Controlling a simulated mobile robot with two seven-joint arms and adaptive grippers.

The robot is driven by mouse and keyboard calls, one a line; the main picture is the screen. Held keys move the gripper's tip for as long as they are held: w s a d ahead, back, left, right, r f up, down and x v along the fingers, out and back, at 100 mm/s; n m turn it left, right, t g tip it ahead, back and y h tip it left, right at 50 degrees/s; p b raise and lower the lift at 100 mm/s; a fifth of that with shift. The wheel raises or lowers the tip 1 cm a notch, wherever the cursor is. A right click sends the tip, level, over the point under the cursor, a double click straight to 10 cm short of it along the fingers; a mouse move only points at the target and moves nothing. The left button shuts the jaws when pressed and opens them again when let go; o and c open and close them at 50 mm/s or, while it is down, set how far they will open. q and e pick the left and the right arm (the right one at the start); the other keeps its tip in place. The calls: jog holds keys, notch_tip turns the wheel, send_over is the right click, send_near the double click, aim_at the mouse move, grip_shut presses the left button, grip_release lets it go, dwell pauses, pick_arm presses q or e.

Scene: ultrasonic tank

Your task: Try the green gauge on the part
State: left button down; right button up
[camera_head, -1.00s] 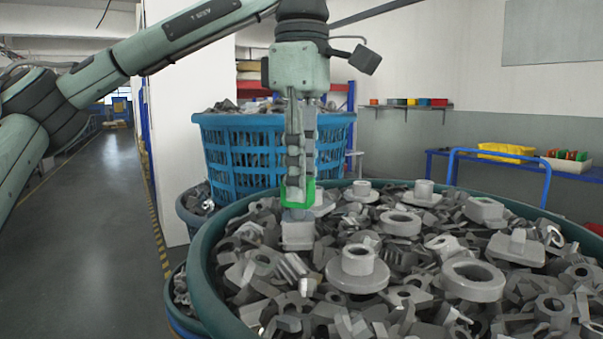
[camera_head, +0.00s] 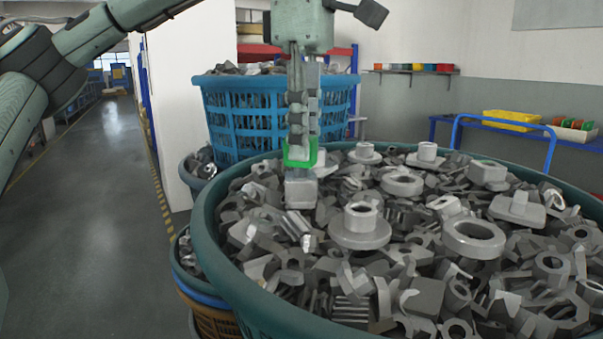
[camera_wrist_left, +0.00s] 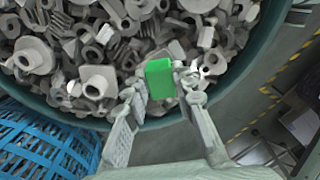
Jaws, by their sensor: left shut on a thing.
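My left gripper (camera_head: 301,138) points straight down and is shut on the green gauge (camera_head: 299,158), a small U-shaped piece. In the left wrist view the gauge (camera_wrist_left: 161,79) sits between the two fingertips (camera_wrist_left: 163,92). My right gripper is not in view.
A large teal tub (camera_head: 213,238) full of loose grey metal parts (camera_head: 410,258) fills the front. A blue slatted basket (camera_head: 240,128) of parts stands behind it. A blue bench (camera_head: 470,128) with trays is at the back right. The floor at left is clear.

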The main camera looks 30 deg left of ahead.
pick_arm(q)
jog(key=shift+r+p, duration=0.8)
jog(key=shift+p, duration=0.15)
jog(key=shift+r, duration=0.7)
jog(key=shift+r, duration=2)
